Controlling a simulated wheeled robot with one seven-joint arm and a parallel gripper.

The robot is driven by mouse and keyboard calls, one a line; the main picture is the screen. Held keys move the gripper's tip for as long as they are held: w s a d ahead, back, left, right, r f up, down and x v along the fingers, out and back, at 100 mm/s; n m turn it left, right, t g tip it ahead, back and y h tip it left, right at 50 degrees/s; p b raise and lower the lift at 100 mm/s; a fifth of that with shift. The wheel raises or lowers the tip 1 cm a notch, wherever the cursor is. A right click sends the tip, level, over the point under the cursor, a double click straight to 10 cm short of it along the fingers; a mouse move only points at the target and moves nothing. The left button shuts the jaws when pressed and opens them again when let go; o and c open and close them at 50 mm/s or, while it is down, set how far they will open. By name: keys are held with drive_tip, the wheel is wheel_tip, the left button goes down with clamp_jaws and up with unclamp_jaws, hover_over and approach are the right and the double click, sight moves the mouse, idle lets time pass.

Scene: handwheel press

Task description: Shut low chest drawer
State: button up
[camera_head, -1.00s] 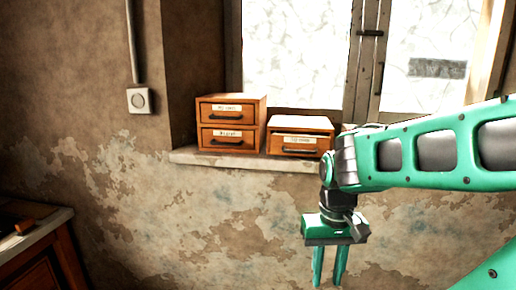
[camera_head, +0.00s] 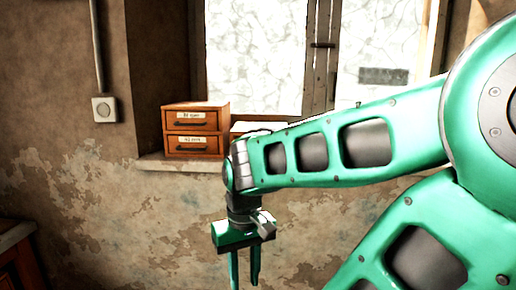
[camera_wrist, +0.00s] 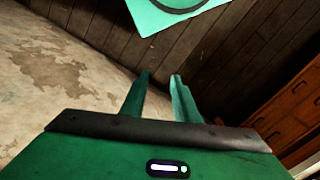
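The low chest (camera_head: 240,127) stands on the window sill to the right of a taller chest. In the head view only a sliver of its pale top and left edge shows; my arm hides its front, so I cannot see how far its drawer stands out. My gripper (camera_head: 245,280) hangs pointing down, below and in front of the sill, apart from the chest. In the wrist view its two fingers (camera_wrist: 160,75) are apart with nothing between them. The low chest is not in the wrist view.
The taller two-drawer chest (camera_head: 196,128) stands on the sill (camera_head: 180,163), its drawers looking shut. A wooden cabinet (camera_head: 20,258) is at the lower left; wooden drawers (camera_wrist: 290,118) show at the right of the wrist view. The wall below the sill is bare.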

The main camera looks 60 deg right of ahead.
drive_tip(key=w+d+r+n, duration=0.4)
drive_tip(key=d+r, duration=0.5)
drive_tip(key=r, duration=0.1)
drive_tip(key=w+d+r+n+t+h, duration=0.1)
drive_tip(key=w+d+r+n, duration=0.3)
drive_tip(key=d+r, duration=0.4)
drive_tip(key=w+d+r+n, duration=0.5)
drive_tip(key=d+r, duration=0.4)
drive_tip(key=r, duration=0.5)
drive_tip(key=shift+w+d+h, duration=0.3)
drive_tip(key=shift+d+h, duration=0.05)
drive_tip(key=shift+h, duration=0.05)
